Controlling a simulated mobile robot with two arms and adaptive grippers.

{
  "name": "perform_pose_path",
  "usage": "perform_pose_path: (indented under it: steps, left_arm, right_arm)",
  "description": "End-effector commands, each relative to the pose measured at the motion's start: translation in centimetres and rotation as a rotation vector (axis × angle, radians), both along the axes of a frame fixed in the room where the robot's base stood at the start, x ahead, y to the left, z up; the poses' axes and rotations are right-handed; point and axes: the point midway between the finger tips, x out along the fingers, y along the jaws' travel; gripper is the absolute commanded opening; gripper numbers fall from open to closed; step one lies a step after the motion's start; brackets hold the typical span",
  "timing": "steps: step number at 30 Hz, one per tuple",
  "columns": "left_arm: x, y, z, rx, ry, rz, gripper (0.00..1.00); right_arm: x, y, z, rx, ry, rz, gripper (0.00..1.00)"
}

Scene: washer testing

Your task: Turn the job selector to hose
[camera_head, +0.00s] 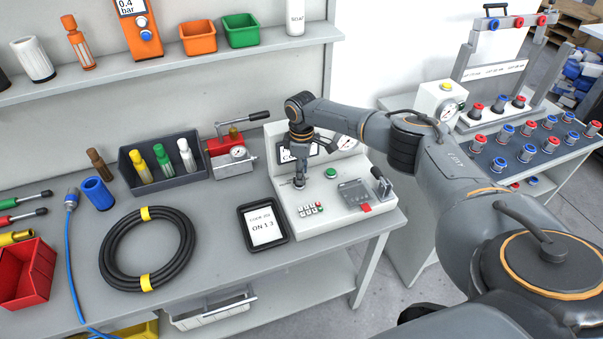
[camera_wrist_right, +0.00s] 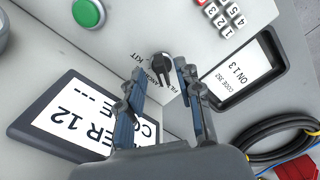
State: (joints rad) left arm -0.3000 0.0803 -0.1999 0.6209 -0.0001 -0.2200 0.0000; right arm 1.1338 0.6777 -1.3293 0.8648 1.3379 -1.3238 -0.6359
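The job selector (camera_wrist_right: 162,63) is a small black knob with a pale pointer mark on the white tester panel (camera_head: 341,212). Printed labels surround it in the right wrist view; I can read KIT and part of a word like FILTER, but not a clear HOSE. My right gripper (camera_wrist_right: 160,73) points down at the knob, its two fingers apart on either side of it. I cannot tell if they touch it. In the head view the right gripper (camera_head: 299,181) covers the selector at the panel's left part. My left gripper is not in view.
A green button (camera_head: 331,172), a keypad (camera_head: 310,209) and a lever (camera_head: 380,182) are on the panel. A tilted display (camera_wrist_right: 90,118) stands close beside the right gripper. A tablet reading ON 1 3 (camera_head: 263,222) and a coiled black hose (camera_head: 147,249) lie left of the tester.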

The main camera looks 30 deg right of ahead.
Motion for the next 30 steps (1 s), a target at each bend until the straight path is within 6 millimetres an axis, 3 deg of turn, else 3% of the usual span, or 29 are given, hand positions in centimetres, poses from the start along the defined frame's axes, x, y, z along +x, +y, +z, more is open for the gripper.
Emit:
perform_pose_path:
  steps: [6, 15, 20, 30]
  left_arm:
    - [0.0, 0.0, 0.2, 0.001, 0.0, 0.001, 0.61]
    - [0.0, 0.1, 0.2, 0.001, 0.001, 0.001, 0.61]
    - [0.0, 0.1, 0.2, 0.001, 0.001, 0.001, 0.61]
    - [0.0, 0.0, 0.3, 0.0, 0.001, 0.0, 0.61]
  right_arm:
    - [0.0, 0.1, -1.9, 0.0, 0.0, 0.001, 0.35]
    - [0.0, 0.0, -2.1, -0.001, -0.001, 0.001, 0.35]
    - [0.0, 0.0, -2.0, -0.001, -0.001, 0.001, 0.02]
    - [0.0, 0.0, -2.0, -0.001, -0.001, -0.013, 0.0]
